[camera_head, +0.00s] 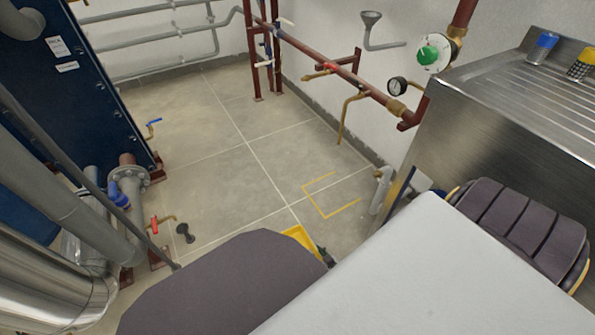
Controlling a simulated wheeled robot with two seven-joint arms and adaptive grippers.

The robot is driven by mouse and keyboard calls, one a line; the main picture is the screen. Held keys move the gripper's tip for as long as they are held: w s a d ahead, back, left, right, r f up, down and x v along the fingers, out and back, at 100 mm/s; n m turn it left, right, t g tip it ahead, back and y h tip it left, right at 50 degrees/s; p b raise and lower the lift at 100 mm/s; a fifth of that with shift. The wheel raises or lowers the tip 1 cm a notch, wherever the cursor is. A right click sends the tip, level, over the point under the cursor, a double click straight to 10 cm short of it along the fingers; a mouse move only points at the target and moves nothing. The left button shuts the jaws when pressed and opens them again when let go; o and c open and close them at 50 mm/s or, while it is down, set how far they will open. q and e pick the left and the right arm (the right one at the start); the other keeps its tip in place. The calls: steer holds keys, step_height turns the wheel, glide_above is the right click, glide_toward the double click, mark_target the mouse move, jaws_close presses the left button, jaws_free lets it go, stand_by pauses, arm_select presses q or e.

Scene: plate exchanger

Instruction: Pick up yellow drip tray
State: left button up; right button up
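The yellow drip tray (300,236) shows only as a small yellow corner low in the middle of the head view. The rest of it is hidden behind a dark rounded part of my own body. A small dark piece, which looks like part of my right gripper (326,257), shows at the tray's right side. I cannot tell whether it touches the tray or whether its fingers are open or shut. My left gripper is not in view.
A yellow corner-marked outline (332,208) lies on the bare tiled floor beyond the tray. Red-brown pipework (355,83) with a gauge runs along the wall. A blue plate exchanger (75,90) stands left; a steel counter (500,100) stands right.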

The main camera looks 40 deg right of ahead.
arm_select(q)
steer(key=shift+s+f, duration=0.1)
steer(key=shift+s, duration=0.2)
arm_select(e)
jaws_close()
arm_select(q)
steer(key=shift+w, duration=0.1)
arm_select(e)
steer(key=shift+r, duration=0.1)
steer(key=shift+s+r+p, duration=0.1)
steer(key=shift+r+p, duration=0.15)
steer(key=shift+p, duration=0.1)
step_height(320, 180, up, 4)
steer(key=p, duration=0.3)
steer(key=shift+r+p, duration=0.25)
steer(key=shift+p, duration=0.05)
step_height(320, 180, up, 3)
steer(key=shift+f+p, duration=0.1)
steer(key=shift+p, duration=1)
steer(key=shift+r, duration=0.35)
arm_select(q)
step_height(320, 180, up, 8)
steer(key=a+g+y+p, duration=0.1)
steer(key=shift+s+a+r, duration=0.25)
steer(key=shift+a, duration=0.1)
arm_select(e)
steer(key=shift+r, duration=0.65)
